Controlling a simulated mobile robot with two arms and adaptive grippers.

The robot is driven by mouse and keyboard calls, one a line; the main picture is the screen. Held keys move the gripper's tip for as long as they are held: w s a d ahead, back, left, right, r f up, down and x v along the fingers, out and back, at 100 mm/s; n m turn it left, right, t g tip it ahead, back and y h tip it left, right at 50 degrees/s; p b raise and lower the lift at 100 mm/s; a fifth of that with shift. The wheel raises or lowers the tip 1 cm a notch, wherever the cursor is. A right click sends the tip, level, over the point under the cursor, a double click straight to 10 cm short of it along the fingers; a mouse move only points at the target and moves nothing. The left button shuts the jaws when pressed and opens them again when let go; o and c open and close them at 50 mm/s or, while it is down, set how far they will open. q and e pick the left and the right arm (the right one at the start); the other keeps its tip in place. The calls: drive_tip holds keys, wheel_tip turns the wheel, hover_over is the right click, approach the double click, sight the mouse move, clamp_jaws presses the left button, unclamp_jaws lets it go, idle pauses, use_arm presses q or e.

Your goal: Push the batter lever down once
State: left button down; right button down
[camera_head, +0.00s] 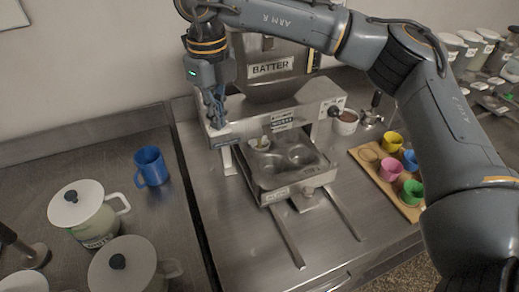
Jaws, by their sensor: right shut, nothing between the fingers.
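The batter machine has a grey hopper labelled BATTER (271,67) above a metal body with a tray of round hollows (290,180). My right gripper (217,122) is shut and empty, pointing down at the left front corner of the machine's top. Its fingertips are at or just above a pale block there; I cannot tell whether they touch. The gripper and wrist hide part of that corner, and no lever shows clearly there. A black knob (333,111) sticks out at the machine's right side. My left gripper is not in view.
A blue mug (151,166) and lidded white pots (88,208) stand on the left counter. A wooden tray (367,168) with coloured cups lies to the right, near my right arm. A white cup (346,124) stands beside the machine. The front counter is mostly clear.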

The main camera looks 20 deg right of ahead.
drive_tip(key=shift+f+b, duration=1.45)
drive_tip(key=shift+f, duration=0.6)
drive_tip(key=shift+r, duration=0.1)
drive_tip(key=shift+r+p, duration=2.4)
drive_tip(key=shift+r, duration=1.5)
wheel_tip(320, 180, up, 6)
drive_tip(key=p, duration=0.3)
drive_tip(key=shift+p, duration=0.4)
drive_tip(key=shift+f, duration=0.15)
